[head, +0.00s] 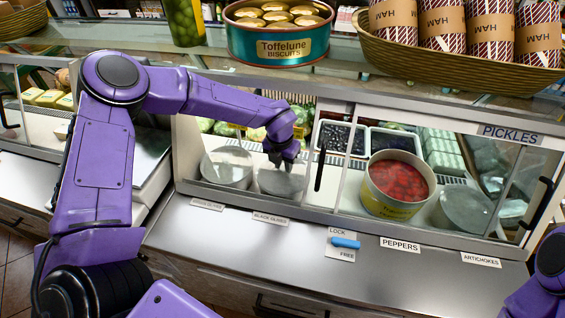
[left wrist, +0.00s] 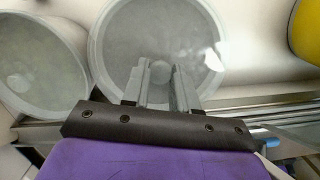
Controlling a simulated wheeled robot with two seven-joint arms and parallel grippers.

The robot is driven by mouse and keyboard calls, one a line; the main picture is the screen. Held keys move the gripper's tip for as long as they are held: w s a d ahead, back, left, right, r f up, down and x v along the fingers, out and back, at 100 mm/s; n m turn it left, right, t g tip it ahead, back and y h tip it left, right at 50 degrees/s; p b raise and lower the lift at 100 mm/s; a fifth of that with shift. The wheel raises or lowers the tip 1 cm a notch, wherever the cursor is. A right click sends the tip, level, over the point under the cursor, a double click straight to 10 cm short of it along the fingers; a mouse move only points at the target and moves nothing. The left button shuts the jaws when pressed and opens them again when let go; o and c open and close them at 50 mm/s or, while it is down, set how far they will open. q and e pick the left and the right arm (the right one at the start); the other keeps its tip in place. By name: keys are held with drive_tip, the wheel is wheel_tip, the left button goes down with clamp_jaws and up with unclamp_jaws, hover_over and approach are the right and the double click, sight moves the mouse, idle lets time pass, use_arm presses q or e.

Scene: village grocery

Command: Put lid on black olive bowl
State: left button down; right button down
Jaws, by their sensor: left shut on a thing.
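A grey translucent lid (left wrist: 125,45) with a small round knob (left wrist: 160,72) fills the middle of the left wrist view. My left gripper (left wrist: 158,88) is shut on this knob. In the head view my left gripper (head: 284,160) reaches down into the counter case, over the black olive bowl (head: 281,184), behind the label "BLACK OLIVES" (head: 270,218). The lid appears level over the bowl's top; whether it touches the rim all round I cannot tell. My right gripper is out of view.
A lidded bowl (head: 227,168) stands left of the olive bowl. An open tub of red peppers (head: 397,185) and another lidded bowl (head: 465,210) stand to the right. A sliding glass door with a black handle (head: 320,168) is close beside my left gripper. A glass shelf runs above.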

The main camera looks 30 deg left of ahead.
use_arm(q)
drive_tip(key=shift+f, duration=0.15)
idle(0.6)
drive_tip(key=shift+c, duration=1.6)
unclamp_jaws()
drive_tip(key=shift+r+p, duration=2.75)
drive_tip(key=shift+r, duration=0.8)
clamp_jaws()
drive_tip(key=shift+f, duration=0.2)
